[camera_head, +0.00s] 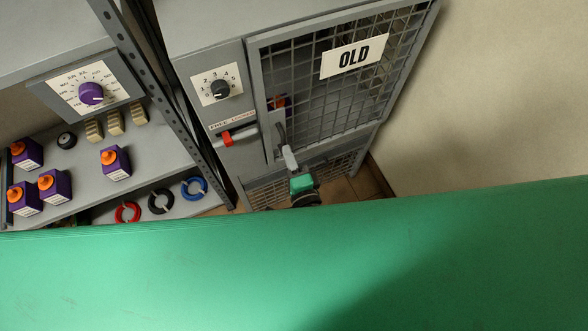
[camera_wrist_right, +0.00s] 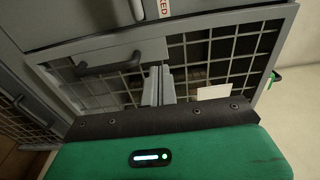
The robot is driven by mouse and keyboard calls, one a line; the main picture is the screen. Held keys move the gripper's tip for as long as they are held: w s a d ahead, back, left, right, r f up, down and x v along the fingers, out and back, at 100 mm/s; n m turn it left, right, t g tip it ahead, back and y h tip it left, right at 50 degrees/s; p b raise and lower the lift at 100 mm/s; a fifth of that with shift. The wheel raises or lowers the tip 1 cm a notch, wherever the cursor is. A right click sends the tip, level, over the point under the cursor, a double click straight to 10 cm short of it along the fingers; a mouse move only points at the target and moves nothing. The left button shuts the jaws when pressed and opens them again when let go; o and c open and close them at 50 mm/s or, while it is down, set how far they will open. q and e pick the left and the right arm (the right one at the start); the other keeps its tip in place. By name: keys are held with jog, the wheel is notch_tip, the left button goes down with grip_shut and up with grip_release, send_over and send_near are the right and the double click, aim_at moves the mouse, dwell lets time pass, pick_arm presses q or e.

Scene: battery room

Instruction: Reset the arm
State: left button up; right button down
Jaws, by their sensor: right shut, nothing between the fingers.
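My right gripper (camera_head: 289,157) shows in the head view with grey fingers and a green body, in front of the lower part of the grey mesh cabinet (camera_head: 250,165). In the right wrist view the fingers (camera_wrist_right: 158,86) are together and empty, in front of a mesh door (camera_wrist_right: 120,88). A dark handle (camera_wrist_right: 108,64) is left of them; I cannot tell whether they touch the mesh. My left gripper is not in view.
The cabinet has an "OLD" sign (camera_head: 355,56), a dial (camera_head: 219,89) and a red lever (camera_head: 238,135). A shelf (camera_head: 80,190) at left holds purple batteries (camera_head: 115,162) and coloured rings (camera_head: 161,201). A green surface, likely mine, fills the bottom. Bare wall (camera_head: 490,100) is at right.

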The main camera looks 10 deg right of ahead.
jog(key=v, duration=0.3)
jog(key=shift+s+d+b, duration=0.15)
jog(key=shift+s+b, duration=0.15)
jog(key=shift+s, duration=0.05)
jog(key=s+d+f+n+g, duration=0.2)
jog(key=s+f+n+g, duration=0.1)
jog(key=f, duration=0.7)
jog(key=s+d+f+n+g, duration=0.15)
jog(key=f+n, duration=0.25)
jog(key=f, duration=0.7)
jog(key=s+d+f+n+g, duration=0.1)
jog(key=s+f+n+g, duration=0.2)
jog(key=f, duration=0.7)
jog(key=s+d+f+n+g+h, duration=0.2)
jog(key=s+d+f+n+g, duration=0.2)
jog(key=s+d+f, duration=0.5)
jog(key=s+d+f+n+g+h, duration=0.2)
jog(key=s+d+f+g, duration=0.3)
jog(key=s+d+f, duration=0.4)
jog(key=s+f+n, duration=0.1)
jog(key=s+f, duration=0.2)
jog(key=s, duration=0.2)
jog(key=shift+s+d+n, duration=0.15)
jog(key=shift+s+n, duration=0.2)
jog(key=shift+n, duration=0.05)
